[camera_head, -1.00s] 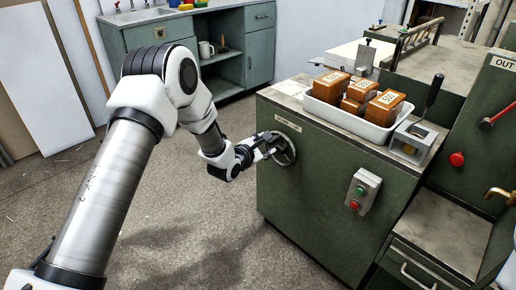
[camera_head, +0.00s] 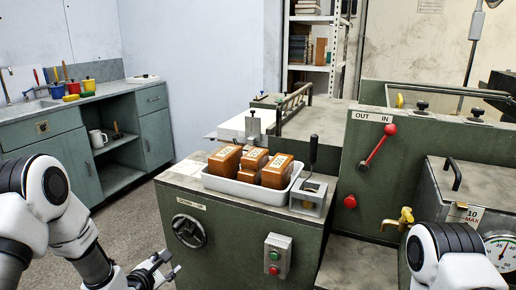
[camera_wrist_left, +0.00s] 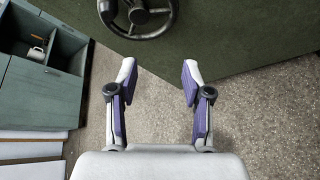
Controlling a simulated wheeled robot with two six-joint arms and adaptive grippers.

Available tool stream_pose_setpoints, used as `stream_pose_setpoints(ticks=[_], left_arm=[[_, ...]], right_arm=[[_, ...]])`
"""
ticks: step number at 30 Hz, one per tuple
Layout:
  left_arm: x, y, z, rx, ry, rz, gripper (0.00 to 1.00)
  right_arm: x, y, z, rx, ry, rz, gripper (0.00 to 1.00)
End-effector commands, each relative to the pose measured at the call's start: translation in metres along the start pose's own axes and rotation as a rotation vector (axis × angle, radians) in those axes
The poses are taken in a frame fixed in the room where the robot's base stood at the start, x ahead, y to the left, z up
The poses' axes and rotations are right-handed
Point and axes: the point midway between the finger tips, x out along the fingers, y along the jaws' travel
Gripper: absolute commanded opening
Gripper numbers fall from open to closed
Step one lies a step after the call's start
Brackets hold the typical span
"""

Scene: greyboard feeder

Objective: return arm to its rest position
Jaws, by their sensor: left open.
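My left gripper (camera_head: 160,270) is at the lower left of the head view, below and left of the dark handwheel (camera_head: 188,230) on the green cabinet's front. It is open and empty. In the left wrist view, the two fingers of my left gripper (camera_wrist_left: 156,85) stand apart with bare floor between them. The handwheel (camera_wrist_left: 140,18) is at the top of that view, beyond the fingertips and apart from them. My right arm (camera_head: 455,258) shows at the lower right of the head view, but its gripper is out of the picture.
The green cabinet (camera_head: 230,235) carries a white tray (camera_head: 250,193) of brown blocks and a button box (camera_head: 277,255). A red lever (camera_head: 378,145) and a brass tap (camera_head: 397,220) are to the right. Open floor (camera_head: 130,217) lies between the cabinet and the sink counter.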

Motion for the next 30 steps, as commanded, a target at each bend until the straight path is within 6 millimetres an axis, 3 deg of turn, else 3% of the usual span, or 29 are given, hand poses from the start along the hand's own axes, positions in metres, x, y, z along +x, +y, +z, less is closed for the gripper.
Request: stream_pose_setpoints(ticks=[1,4,6,9,12,15,18,21,26,30], left_arm=[[-0.005,-0.038,-0.022,0.003,0.052,-0.067,0.50],[-0.031,-0.113,-0.068,0.084,0.178,-0.219,0.50],[-0.060,-0.161,-0.099,0.250,0.257,-0.351,0.50],[-0.116,-0.221,-0.140,0.584,0.317,-0.593,0.50],[-0.172,-0.258,-0.166,0.941,0.281,-0.844,0.50],[-0.211,-0.273,-0.179,1.238,0.177,-1.038,0.50],[-0.236,-0.278,-0.184,1.469,0.050,-1.172,0.50],[-0.252,-0.280,-0.187,1.659,-0.088,-1.269,0.50],[-0.259,-0.281,-0.190,1.942,-0.337,-1.350,0.50],[-0.282,-0.249,-0.151,1.973,-0.364,-1.350,0.50]], right_arm=[[0.000,0.000,0.000,0.000,0.000,0.000,0.47],[0.000,0.000,0.000,0.000,0.000,0.000,0.47],[0.000,0.000,0.000,0.000,0.000,0.000,0.47],[0.000,0.000,0.000,0.000,0.000,0.000,0.47],[0.000,0.000,0.000,0.000,0.000,0.000,0.47],[0.000,0.000,0.000,0.000,0.000,0.000,0.47],[0.000,0.000,0.000,0.000,0.000,0.000,0.47],[0.000,0.000,0.000,0.000,0.000,0.000,0.47],[0.000,0.000,0.000,0.000,0.000,0.000,0.47],[-0.056,0.000,-0.001,0.000,0.001,0.000,0.47]])
